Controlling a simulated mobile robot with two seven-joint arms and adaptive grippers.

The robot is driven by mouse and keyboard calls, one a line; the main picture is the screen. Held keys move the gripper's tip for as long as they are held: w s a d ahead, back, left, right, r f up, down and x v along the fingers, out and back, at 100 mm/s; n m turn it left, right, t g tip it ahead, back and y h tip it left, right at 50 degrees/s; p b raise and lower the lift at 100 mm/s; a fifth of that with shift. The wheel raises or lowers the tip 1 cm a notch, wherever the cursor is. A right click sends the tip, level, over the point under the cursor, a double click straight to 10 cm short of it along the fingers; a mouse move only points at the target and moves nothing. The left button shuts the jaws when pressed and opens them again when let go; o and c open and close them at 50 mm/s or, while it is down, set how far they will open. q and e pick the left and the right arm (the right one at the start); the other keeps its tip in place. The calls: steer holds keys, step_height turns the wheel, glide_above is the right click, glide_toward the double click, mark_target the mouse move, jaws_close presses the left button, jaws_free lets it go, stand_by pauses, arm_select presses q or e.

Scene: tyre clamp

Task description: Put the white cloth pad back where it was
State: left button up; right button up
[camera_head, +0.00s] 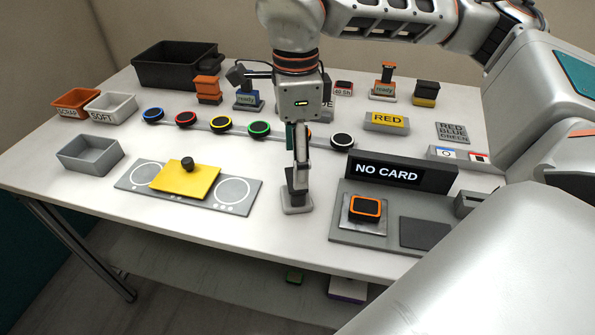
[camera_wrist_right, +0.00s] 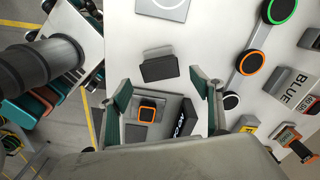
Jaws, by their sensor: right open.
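I cannot make out a white cloth pad in either view. My right gripper (camera_head: 299,155) points down over the middle of the table, seen nearly edge-on in the head view. In the right wrist view its two teal-padded fingers (camera_wrist_right: 160,82) are wide apart with nothing held between them. A dark block on a grey base (camera_head: 298,202) stands on the table just below it in the head view; the block also shows beyond the fingertips in the wrist view (camera_wrist_right: 159,69). My left gripper is in neither view.
A NO CARD display (camera_head: 387,169) stands behind a grey station with an orange-rimmed square device (camera_head: 365,207). A yellow plate with a black knob (camera_head: 187,180) lies on a grey board left. Several coloured round buttons (camera_head: 259,129) run behind. SOFT (camera_head: 110,107) and SCRAP (camera_head: 76,102) bins stand far left.

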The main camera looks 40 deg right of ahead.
step_height(320, 180, up, 6)
steer(key=shift+r+p, duration=0.2)
steer(key=shift+p, duration=0.15)
stand_by(0.4)
